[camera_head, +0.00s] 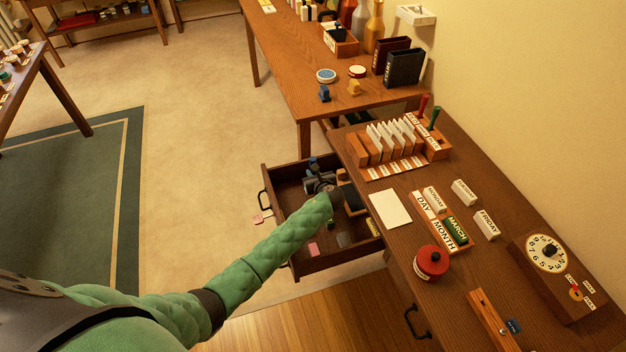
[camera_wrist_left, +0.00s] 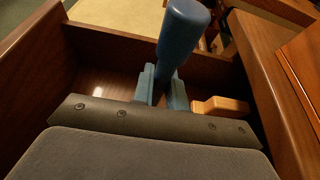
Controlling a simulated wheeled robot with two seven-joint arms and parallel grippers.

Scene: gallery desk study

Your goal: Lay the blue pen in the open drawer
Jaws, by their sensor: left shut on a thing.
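The open drawer (camera_head: 288,196) stands pulled out to the left from the desk, with several small items inside. My left gripper (camera_head: 320,182) is inside or just above it, reaching in from the front left. In the left wrist view the gripper (camera_wrist_left: 164,82) is shut on the blue pen (camera_wrist_left: 184,36), a thick blue cylinder standing up and slightly tilted between the blue fingers. The drawer wall (camera_wrist_left: 105,45) shows behind it. The pen's lower end is hidden by the fingers and wrist, so I cannot tell whether it touches the drawer floor. My right gripper is out of view.
A small wooden block (camera_wrist_left: 222,106) is close to the right finger. A pink item (camera_head: 313,249) lies in the drawer's near part. The desk (camera_head: 395,245) alongside holds a white card (camera_head: 390,209), calendar blocks and a red round container (camera_head: 431,262). Carpet lies left of the drawer.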

